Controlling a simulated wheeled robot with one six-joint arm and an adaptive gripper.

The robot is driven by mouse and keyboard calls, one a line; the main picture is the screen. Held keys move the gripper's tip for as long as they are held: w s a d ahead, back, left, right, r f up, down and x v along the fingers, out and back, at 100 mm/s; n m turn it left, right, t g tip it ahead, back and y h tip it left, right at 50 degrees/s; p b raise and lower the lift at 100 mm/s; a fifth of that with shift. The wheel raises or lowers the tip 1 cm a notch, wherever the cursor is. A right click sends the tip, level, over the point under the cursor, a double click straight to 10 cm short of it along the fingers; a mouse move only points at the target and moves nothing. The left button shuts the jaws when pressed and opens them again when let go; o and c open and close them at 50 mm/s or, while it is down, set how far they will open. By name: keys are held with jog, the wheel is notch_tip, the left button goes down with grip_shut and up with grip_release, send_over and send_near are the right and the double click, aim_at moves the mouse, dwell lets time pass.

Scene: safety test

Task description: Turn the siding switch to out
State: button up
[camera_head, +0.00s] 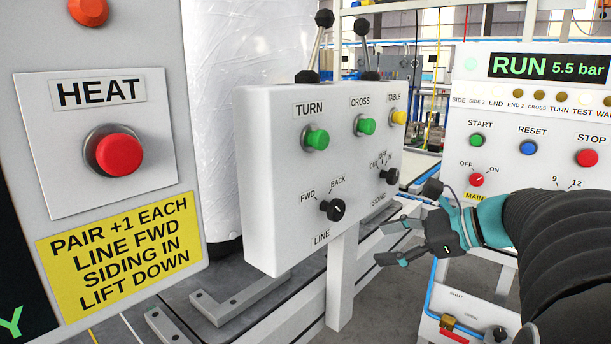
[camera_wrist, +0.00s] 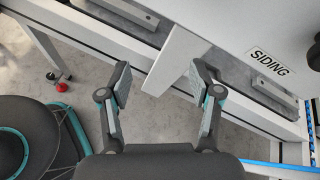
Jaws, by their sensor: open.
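The siding switch (camera_head: 390,177) is a small black rotary knob at the lower right of a white control box (camera_head: 262,190). Small position labels surround it, with what looks like OUT at its left; its pointer direction is too small to tell. The SIDING label is below it and also shows in the wrist view, with part of a black knob (camera_wrist: 315,54) at the right edge. My gripper (camera_head: 388,242) is open and empty, below and right of the switch, apart from it.
The black LINE knob (camera_head: 333,209) is left of the siding switch, with TURN, CROSS and TABLE buttons above. Two levers (camera_head: 315,50) stand on the box. A red HEAT button (camera_head: 119,154) is at left. A RUN panel (camera_head: 530,110) with a red STOP button is at right.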

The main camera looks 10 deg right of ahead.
aim_at(396, 178)
jog(key=w+d+r+m+t+y, duration=0.1)
jog(key=d+r+m+t, duration=0.25)
jog(key=d, duration=0.45)
jog(key=w+d+r+m+t, duration=0.1)
jog(key=d+r+m+t, duration=0.2)
jog(key=d, duration=0.4)
jog(key=shift+g, duration=0.35)
jog(key=x, duration=0.8)
jog(key=r+x, duration=0.1)
jog(key=x, duration=0.4)
jog(key=shift+s+a, duration=0.15)
jog(key=shift+a, duration=0.05)
jog(key=c, duration=1.1)
